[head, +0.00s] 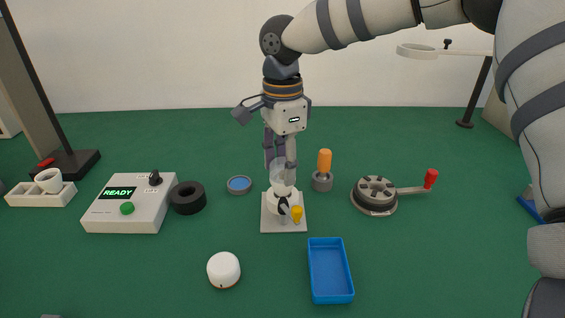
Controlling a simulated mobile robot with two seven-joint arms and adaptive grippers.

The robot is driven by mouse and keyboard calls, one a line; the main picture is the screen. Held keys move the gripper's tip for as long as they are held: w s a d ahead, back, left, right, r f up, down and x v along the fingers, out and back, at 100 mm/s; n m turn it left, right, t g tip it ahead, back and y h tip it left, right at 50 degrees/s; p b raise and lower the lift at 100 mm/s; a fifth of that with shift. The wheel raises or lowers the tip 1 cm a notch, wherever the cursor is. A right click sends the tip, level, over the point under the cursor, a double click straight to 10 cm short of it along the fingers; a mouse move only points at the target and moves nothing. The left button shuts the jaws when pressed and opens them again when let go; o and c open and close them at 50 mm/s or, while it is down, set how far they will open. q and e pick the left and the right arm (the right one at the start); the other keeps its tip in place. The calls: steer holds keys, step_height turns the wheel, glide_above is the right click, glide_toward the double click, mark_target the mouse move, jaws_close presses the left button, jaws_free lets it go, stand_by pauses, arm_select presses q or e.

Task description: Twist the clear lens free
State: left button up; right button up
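The clear lens (278,172) stands upright on a small white lamp base with a dark clip and a yellow knob (297,214). The base sits on a pale square plate (269,226) in the middle of the green table. My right gripper (281,163) points straight down from above, its fingertips at the lens's upper part. One finger overlaps the lens's right side. Whether both fingers press on the lens is too small to tell. My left gripper is not in view.
A READY control box (104,212), a black ring (187,198) and a blue-topped disc (239,185) are left. An orange-handled tool (324,163) and a red-handled crank wheel (375,197) are right. A white dome (224,268) and blue tray (313,275) are in front.

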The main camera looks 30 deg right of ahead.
mark_target(283, 163)
steer(key=shift+c, duration=0.6)
steer(key=shift+r+n, duration=0.1)
steer(key=shift+n, duration=0.6)
steer(key=n, duration=0.4)
steer(key=shift+n, duration=0.3)
steer(key=o, duration=1.2)
step_height(283, 163, up, 12)
steer(key=shift+f, duration=0.1)
